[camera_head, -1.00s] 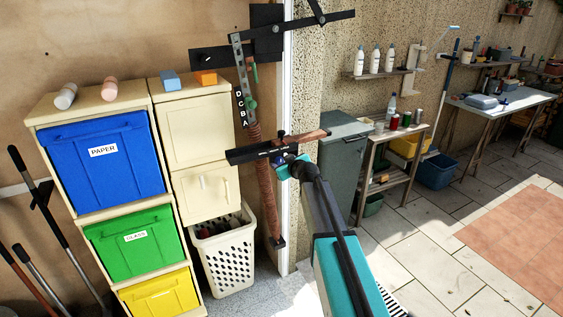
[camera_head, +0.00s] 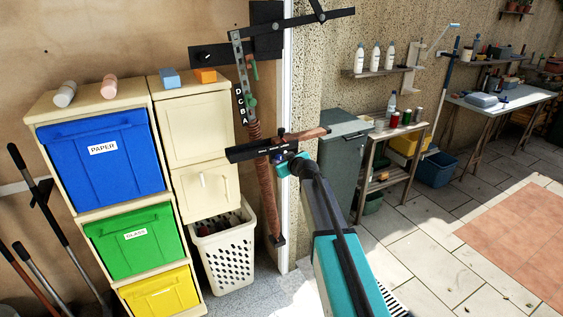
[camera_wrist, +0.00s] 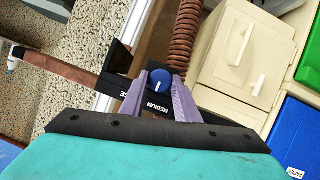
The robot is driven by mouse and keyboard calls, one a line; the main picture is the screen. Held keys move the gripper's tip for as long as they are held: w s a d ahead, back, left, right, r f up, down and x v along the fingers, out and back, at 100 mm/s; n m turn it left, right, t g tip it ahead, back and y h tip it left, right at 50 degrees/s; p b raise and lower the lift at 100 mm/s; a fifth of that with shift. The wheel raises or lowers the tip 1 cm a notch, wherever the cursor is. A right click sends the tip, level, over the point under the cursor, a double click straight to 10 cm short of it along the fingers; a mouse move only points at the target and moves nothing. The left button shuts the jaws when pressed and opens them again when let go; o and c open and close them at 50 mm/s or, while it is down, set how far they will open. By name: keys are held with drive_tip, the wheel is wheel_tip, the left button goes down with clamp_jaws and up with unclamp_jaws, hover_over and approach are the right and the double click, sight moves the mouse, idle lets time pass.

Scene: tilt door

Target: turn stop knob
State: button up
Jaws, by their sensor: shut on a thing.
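In the head view my gripper (camera_head: 287,159) is at the right part of the bar, and the knob cannot be made out there. A wooden handle (camera_head: 307,135) extends right from the bar.
A reddish-brown spring (camera_head: 262,190) hangs behind the bar, below a metal strip lettered D, C, B, A (camera_head: 241,80). Cream cabinets (camera_head: 195,130) and a white basket (camera_head: 225,250) stand left. A grey-green cabinet (camera_head: 341,165) stands close right of my wrist. Open paving lies farther right.

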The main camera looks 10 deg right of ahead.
drive_tip(key=shift+d+f+m+b, duration=0.15)
drive_tip(key=shift+m+b, duration=0.15)
drive_tip(key=shift+b, duration=0.85)
drive_tip(key=m+y+b, duration=0.2)
drive_tip(key=m+b, duration=0.2)
drive_tip(key=b, duration=0.2)
drive_tip(key=m+y+b, duration=0.3)
drive_tip(key=m+b, duration=0.1)
drive_tip(key=b, duration=0.2)
drive_tip(key=m+y+b, duration=0.3)
drive_tip(key=m+b, duration=0.1)
drive_tip(key=b, duration=0.2)
drive_tip(key=shift+w+d+f+g, duration=0.15)
drive_tip(key=shift+d+g, duration=0.15)
drive_tip(key=shift+d, duration=0.1)
drive_tip(key=o, duration=1.1)
drive_tip(key=shift+c, duration=0.2)
